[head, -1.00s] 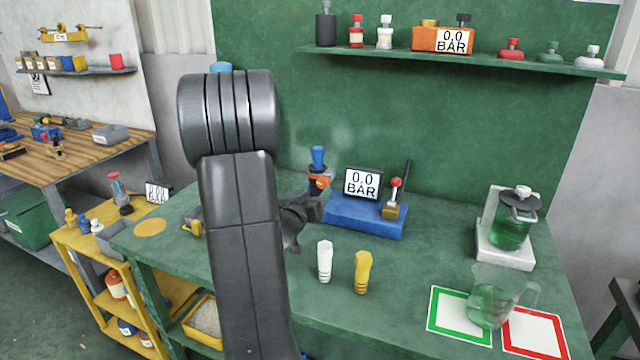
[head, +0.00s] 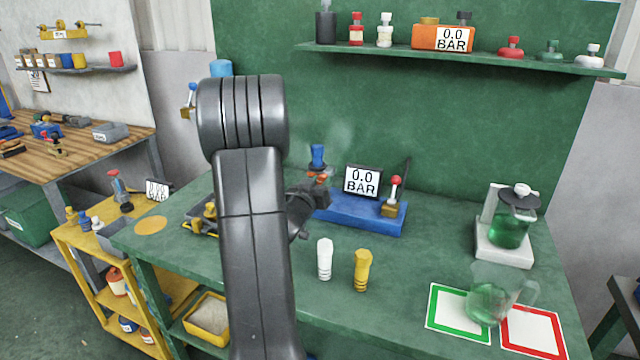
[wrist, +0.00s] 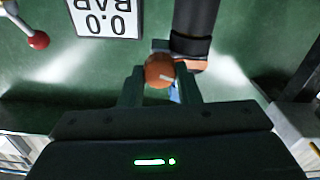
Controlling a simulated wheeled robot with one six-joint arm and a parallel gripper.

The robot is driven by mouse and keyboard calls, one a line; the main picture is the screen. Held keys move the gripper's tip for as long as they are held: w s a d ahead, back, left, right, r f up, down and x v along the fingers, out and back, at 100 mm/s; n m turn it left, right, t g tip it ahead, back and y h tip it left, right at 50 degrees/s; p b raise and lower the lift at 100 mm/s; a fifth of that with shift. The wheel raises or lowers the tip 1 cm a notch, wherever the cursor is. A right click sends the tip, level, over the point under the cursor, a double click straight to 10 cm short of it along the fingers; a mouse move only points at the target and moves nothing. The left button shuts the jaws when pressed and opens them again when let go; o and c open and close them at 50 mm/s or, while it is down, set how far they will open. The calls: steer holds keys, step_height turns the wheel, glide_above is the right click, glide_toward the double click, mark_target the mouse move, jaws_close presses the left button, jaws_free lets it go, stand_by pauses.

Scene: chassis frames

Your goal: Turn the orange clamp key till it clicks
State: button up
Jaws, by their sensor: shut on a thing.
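The orange clamp key (wrist: 160,70) is a rounded orange knob with a pale mark in the wrist view. My gripper (wrist: 160,84) is shut on it, with one finger on each side. Just beyond it, an orange clamp part (wrist: 192,65) sits at a dark cylinder (wrist: 194,25). In the head view the orange piece (head: 319,177) shows small below a blue-topped fitting (head: 317,157), at the left end of the blue base (head: 365,215). My gripper (head: 322,190) reaches it from the left and partly hides it. The key's turn angle is hard to tell.
A gauge reading 0.0 BAR (head: 362,181) and a red-knobbed lever (head: 396,182) stand on the blue base. White (head: 325,260) and yellow (head: 361,270) fittings stand in front. A glass jug (head: 490,300) is at the right front. The shelf is above.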

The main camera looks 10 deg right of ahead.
steer(key=shift+b, duration=0.45)
steer(key=shift+s+d+f+m+b, duration=0.1)
steer(key=shift+s+m+b, duration=0.05)
steer(key=shift+m+b, duration=5.45)
steer(key=shift+m+p, duration=0.3)
steer(key=shift+m, duration=0.1)
steer(key=o, duration=1)
